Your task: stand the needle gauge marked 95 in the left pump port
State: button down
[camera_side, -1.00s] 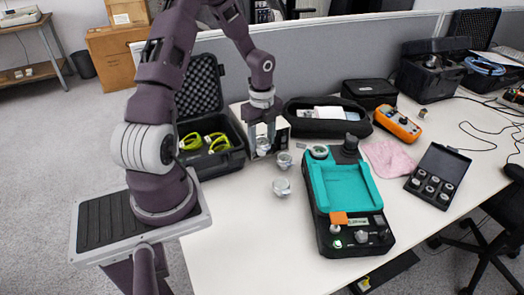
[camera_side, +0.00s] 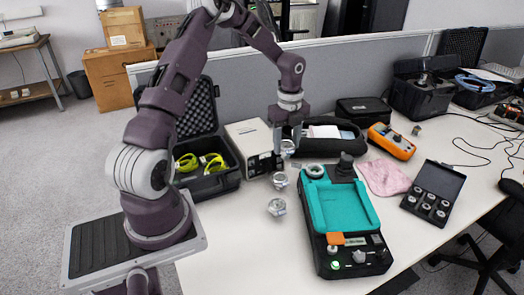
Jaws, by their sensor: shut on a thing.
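My gripper (camera_side: 287,143) is shut on a round silver needle gauge (camera_side: 288,148) and holds it above the table, in front of the black soft case. Its marking is too small to read. Two similar gauges stand loose on the table, one just below the held one (camera_side: 280,180) and one nearer the camera (camera_side: 277,207). The black pump unit with a teal tray (camera_side: 340,207) lies to the right of them. At its far end are a round silver-rimmed part (camera_side: 314,171) on the left and a black knob (camera_side: 346,163). I cannot tell the port openings clearly.
A white instrument box (camera_side: 252,145) and an open black case (camera_side: 205,140) stand left. A soft case (camera_side: 328,134), orange meter (camera_side: 391,141), pink cloth (camera_side: 385,177) and box of round parts (camera_side: 433,192) lie behind and right. The table's front left is clear.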

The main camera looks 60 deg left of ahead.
jog(key=w+d+r+m, duration=0.2)
jog(key=w+d, duration=0.3)
jog(key=w, duration=0.3)
jog(key=shift+w+a+f, duration=0.1)
jog(key=shift+f, duration=1.5)
jog(key=shift+w+f, duration=0.1)
jog(key=shift+f, duration=1.45)
jog(key=shift+f, duration=0.25)
jog(key=c, duration=0.6)
grip_release()
